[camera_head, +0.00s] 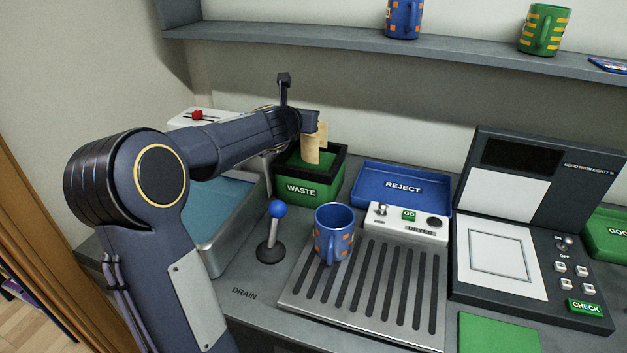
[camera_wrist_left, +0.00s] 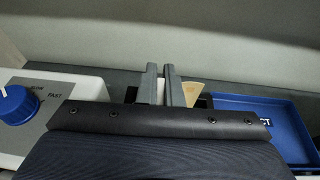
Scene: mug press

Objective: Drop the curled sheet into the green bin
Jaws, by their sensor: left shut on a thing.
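The curled sheet (camera_head: 312,150) is tan and hangs from my left gripper (camera_head: 318,124) in the head view. The gripper is shut on it and holds it above the green bin (camera_head: 314,190), which is labelled WASTE and has a black rim. The sheet's lower end is over the bin's opening. In the left wrist view, the two grey fingers of my left gripper (camera_wrist_left: 167,88) show close together, with the tan sheet (camera_wrist_left: 192,92) beside the right finger. Most of the bin is hidden there behind the gripper's body. My right gripper is not in view.
A blue REJECT tray (camera_head: 402,186) stands right of the bin. A blue mug (camera_head: 334,232) with orange squares stands on the slotted dryer rack (camera_head: 375,285). A blue-knobbed lever (camera_head: 277,210) stands in front of the bin. A grey shelf (camera_head: 300,36) runs above.

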